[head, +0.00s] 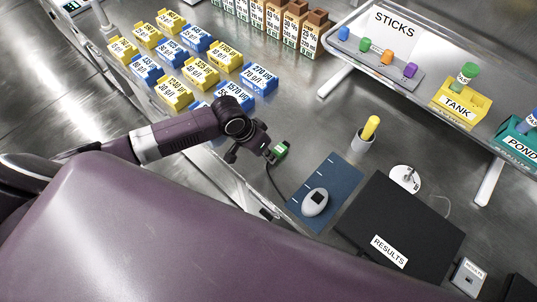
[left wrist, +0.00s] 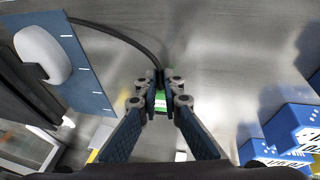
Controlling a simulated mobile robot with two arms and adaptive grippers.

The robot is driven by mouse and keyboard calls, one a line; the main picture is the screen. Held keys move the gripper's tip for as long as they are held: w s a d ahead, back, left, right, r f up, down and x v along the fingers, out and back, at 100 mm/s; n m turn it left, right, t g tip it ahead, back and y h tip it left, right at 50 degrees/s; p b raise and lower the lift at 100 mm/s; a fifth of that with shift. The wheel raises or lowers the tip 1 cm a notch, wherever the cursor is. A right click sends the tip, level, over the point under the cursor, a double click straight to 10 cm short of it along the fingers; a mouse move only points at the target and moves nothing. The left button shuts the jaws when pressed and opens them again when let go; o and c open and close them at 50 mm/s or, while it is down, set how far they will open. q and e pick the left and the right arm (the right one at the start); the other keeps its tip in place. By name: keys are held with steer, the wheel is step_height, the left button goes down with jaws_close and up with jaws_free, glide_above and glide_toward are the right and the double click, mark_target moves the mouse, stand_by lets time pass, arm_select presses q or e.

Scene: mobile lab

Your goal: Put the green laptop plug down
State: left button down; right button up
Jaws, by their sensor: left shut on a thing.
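The green laptop plug (head: 281,150) is held at the tip of my left gripper (head: 268,151), over the steel bench near its front edge. In the left wrist view the green plug (left wrist: 158,97) sits between the fingertips of my left gripper (left wrist: 161,100), which are shut on it. A dark cable (left wrist: 120,35) runs from the plug toward the blue mat. I cannot tell whether the plug touches the bench. The black laptop (head: 400,235) marked RESULTS lies shut at the right. My right gripper is not in view.
A blue mat (head: 336,172) with a white mouse (head: 315,201) lies right of the plug. A cup with a yellow item (head: 371,127) stands behind it. Several blue and yellow labelled boxes (head: 200,70) stand at the left. Bare bench (head: 300,120) lies behind the gripper.

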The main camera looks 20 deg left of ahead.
arm_select(q)
steer(key=shift+f, duration=0.6)
steer(key=c, duration=2.1)
jaws_free()
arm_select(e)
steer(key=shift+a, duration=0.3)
arm_select(q)
steer(key=shift+r, duration=0.1)
steer(key=shift+r, duration=0.3)
steer(key=b+v, duration=0.1)
steer(key=v, duration=1.1)
steer(key=shift+r, duration=0.25)
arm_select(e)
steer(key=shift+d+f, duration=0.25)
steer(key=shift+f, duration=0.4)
